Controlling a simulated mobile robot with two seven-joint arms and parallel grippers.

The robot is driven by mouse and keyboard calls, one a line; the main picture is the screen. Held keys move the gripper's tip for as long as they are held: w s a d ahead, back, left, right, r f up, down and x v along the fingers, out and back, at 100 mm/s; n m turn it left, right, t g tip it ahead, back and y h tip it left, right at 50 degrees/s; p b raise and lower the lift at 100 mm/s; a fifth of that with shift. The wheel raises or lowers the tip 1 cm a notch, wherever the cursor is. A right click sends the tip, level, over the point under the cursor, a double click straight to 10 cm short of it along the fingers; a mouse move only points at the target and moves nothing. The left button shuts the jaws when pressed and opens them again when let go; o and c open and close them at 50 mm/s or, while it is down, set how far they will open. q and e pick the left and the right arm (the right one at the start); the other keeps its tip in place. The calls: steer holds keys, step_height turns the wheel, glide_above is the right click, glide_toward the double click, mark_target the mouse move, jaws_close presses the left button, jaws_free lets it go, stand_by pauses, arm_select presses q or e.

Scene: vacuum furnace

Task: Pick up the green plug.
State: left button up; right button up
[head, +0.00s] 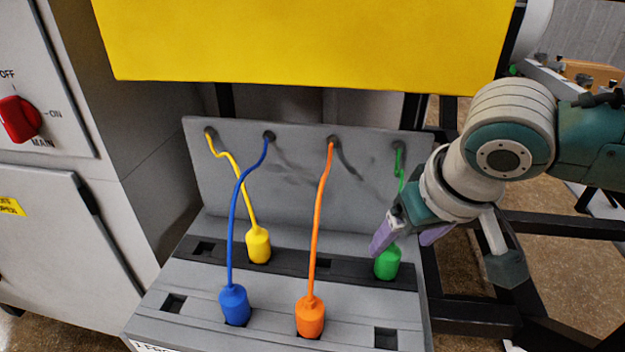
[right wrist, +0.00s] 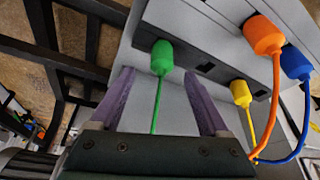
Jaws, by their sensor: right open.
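The green plug (head: 387,263) sits upright in the back row of the grey socket panel, at its right end. Its green cable rises behind my right gripper to a hole in the back plate. My right gripper (head: 408,243) is open just above and in front of the plug, its purple fingers apart. In the right wrist view the green plug (right wrist: 162,58) lies beyond the fingertips, between their lines, with the green cable running back between the open fingers (right wrist: 158,88). The fingers do not appear to touch the plug. My left gripper is not in view.
A yellow plug (head: 258,246) sits in the back row; a blue plug (head: 234,305) and an orange plug (head: 310,317) sit in front. Their cables arch up to the back plate (head: 300,185). A yellow panel (head: 300,40) overhangs above. A grey cabinet (head: 60,230) stands left.

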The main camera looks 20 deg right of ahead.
mark_target(392, 251)
steer(key=b+x, duration=0.1)
steer(key=x, duration=0.3)
steer(key=shift+w+a+f, duration=0.1)
steer(key=shift+w+f, duration=0.1)
steer(key=shift+f, duration=0.05)
jaws_close()
stand_by(0.4)
